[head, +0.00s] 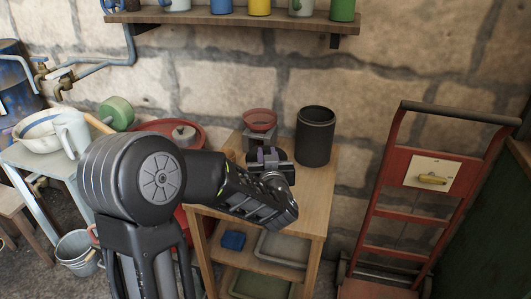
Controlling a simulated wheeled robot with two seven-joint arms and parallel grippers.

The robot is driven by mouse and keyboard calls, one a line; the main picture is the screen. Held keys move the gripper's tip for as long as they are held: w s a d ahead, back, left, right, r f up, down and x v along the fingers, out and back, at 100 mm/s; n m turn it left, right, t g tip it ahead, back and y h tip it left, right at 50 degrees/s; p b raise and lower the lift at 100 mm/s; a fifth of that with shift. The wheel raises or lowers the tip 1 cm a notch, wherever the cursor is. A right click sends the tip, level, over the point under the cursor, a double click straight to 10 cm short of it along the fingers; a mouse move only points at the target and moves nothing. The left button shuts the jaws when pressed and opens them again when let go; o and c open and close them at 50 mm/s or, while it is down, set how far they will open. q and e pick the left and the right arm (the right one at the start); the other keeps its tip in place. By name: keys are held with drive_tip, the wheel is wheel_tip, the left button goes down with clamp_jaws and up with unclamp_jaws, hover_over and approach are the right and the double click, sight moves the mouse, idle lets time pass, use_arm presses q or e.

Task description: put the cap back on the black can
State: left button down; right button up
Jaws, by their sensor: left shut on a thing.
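The black can (314,140) stands upright at the back right of the wooden stand's top. Its top looks dark and open, with no cap on it. My left gripper (266,158) is over the stand's top, just left of the can and in front of the red bowl. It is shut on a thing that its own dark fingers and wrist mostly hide. I cannot make out the thing's shape, and no cap shows clearly anywhere else. My right gripper is not in view.
A scale with a red bowl (260,120) stands left of the can. The wooden stand (318,195) has lower shelves with trays and a blue item (233,240). A red hand truck (388,185) leans at the right. A mug shelf (230,17) hangs above.

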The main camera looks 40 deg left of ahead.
use_arm(q)
drive_tip(key=w+d+m+t+h+p, duration=0.1)
drive_tip(key=d+m+h+p, duration=0.3)
drive_tip(key=d, duration=0.7)
drive_tip(key=w+d+f+m+t+h+p, duration=0.1)
drive_tip(key=d+m+h+p, duration=0.3)
drive_tip(key=d, duration=0.7)
drive_tip(key=shift+w+d+f+t+h+p, duration=0.2)
drive_tip(key=shift+w+t+h+p, duration=0.4)
drive_tip(key=shift+t+h+p, duration=0.5)
